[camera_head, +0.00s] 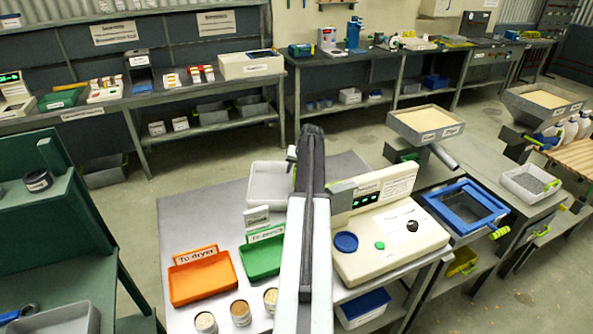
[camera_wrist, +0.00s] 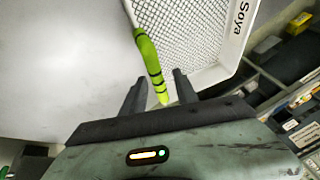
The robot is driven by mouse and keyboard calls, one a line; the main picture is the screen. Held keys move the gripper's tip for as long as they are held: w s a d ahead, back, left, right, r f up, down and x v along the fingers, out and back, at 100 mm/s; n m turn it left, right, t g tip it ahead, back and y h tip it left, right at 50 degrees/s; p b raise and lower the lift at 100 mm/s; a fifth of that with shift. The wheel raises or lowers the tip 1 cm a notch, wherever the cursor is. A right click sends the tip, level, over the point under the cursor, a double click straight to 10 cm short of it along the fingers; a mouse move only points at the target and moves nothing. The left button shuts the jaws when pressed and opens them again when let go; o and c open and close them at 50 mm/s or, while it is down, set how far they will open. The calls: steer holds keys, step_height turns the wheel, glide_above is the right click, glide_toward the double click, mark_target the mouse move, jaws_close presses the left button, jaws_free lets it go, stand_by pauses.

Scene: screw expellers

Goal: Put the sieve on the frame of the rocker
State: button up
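The sieve (camera_wrist: 198,45) is a white-rimmed tray with wire mesh, marked "Soya", at the top of the wrist view. Its lime-green handle (camera_wrist: 149,62) with black bands points down between my fingers. My gripper (camera_wrist: 160,92) is open, with a finger on each side of the handle's end and gaps beside it. In the head view a white tray (camera_head: 268,186) beside my arm may be this sieve; my arm hides part of it. A blue rectangular frame (camera_head: 442,213), apparently the rocker's, sits on the stand at the right, with a yellow-green handle.
The table holds an orange tray (camera_head: 203,278), a green tray (camera_head: 263,257), several small cups and a white control box (camera_head: 390,240). A hopper (camera_head: 425,124) stands behind the blue frame. Another white tray with grey mesh (camera_head: 530,183) is to its right.

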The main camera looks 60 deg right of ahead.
steer(key=shift+s+r+p, duration=0.1)
steer(key=shift+r+p, duration=0.35)
steer(key=p+v, duration=1)
steer(key=v, duration=0.1)
steer(key=shift+r, duration=0.2)
steer(key=shift+s+a+f, duration=0.1)
